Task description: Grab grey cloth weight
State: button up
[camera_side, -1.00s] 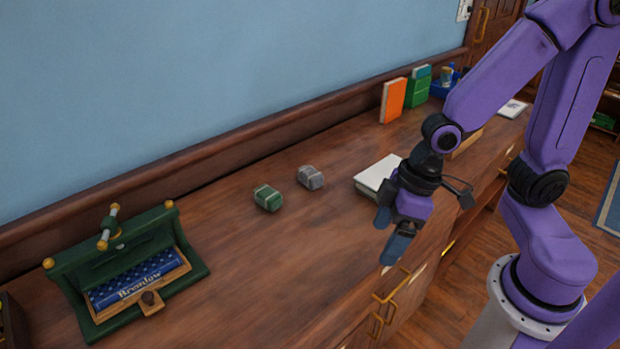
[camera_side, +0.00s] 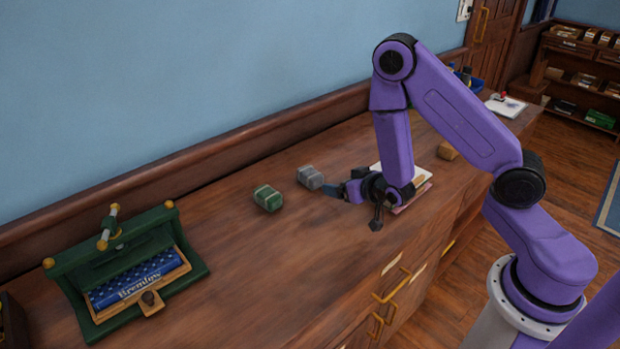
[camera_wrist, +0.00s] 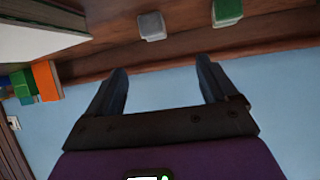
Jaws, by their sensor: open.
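The grey cloth weight (camera_side: 311,177) is a small block on the wooden counter, just right of a green one. My gripper (camera_side: 338,190) is low over the counter, close on the right of the grey weight. In the wrist view my gripper (camera_wrist: 162,85) has its two fingers wide apart with nothing between them. The grey weight (camera_wrist: 151,26) shows there beyond the fingertips, between their lines. In the side view the fingertips come close to the weight; I cannot tell whether they touch it.
The green weight (camera_side: 268,198) sits just left of the grey one. White books (camera_side: 421,180) lie behind my wrist. The wall (camera_side: 200,80) runs behind the counter. The counter's front middle is clear.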

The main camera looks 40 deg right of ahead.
jog(key=d, duration=0.1)
send_near(310, 171)
jog(key=shift+w+f, duration=0.55)
jog(key=shift+f, duration=0.35)
jog(key=shift+r+x, duration=0.15)
jog(key=shift+x, duration=1.25)
jog(key=shift+r+x, duration=0.2)
jog(key=shift+x, duration=1.25)
jog(key=shift+w, duration=0.15)
jog(key=c, duration=1.5)
